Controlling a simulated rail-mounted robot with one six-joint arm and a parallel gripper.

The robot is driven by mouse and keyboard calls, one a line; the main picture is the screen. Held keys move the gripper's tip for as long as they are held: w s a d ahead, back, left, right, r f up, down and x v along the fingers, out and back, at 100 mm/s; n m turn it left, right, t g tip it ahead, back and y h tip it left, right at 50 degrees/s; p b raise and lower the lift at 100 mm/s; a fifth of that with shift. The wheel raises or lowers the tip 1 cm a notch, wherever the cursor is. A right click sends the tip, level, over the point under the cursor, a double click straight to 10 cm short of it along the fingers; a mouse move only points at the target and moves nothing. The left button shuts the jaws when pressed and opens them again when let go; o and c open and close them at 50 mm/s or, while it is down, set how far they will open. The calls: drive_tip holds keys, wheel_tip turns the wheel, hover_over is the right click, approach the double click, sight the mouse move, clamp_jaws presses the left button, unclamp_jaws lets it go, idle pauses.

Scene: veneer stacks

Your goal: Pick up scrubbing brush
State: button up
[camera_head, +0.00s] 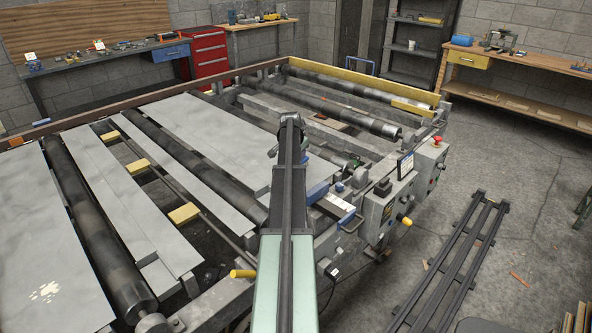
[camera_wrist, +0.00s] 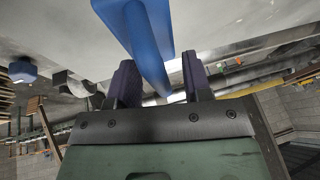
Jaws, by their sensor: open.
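A blue object with a broad upper part and a narrower handle-like part, which looks like the scrubbing brush (camera_wrist: 152,48), fills the upper middle of the wrist view. My gripper (camera_wrist: 160,62) is open, its two dark fingers standing apart on either side of the narrow blue part. A gap shows on the right side; contact on the left cannot be told. No bristles are visible. In the head view my arm reaches forward over the machine and the gripper's fingers cannot be made out. A small blue item (camera_head: 318,192) lies just right of the arm there; whether it is the brush is unclear.
Long grey veneer sheets (camera_head: 205,125) lie across the rollers (camera_head: 92,225) of the machine. A control box (camera_head: 390,208) with knobs and a red button stands right of my arm. A dark metal rack (camera_head: 455,262) lies on the floor at right. Workbenches line the walls.

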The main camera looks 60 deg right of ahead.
drive_tip(key=shift+r, duration=0.15)
clamp_jaws()
drive_tip(key=shift+r, duration=0.1)
wheel_tip(320, 180, up, 20)
drive_tip(key=p, duration=2)
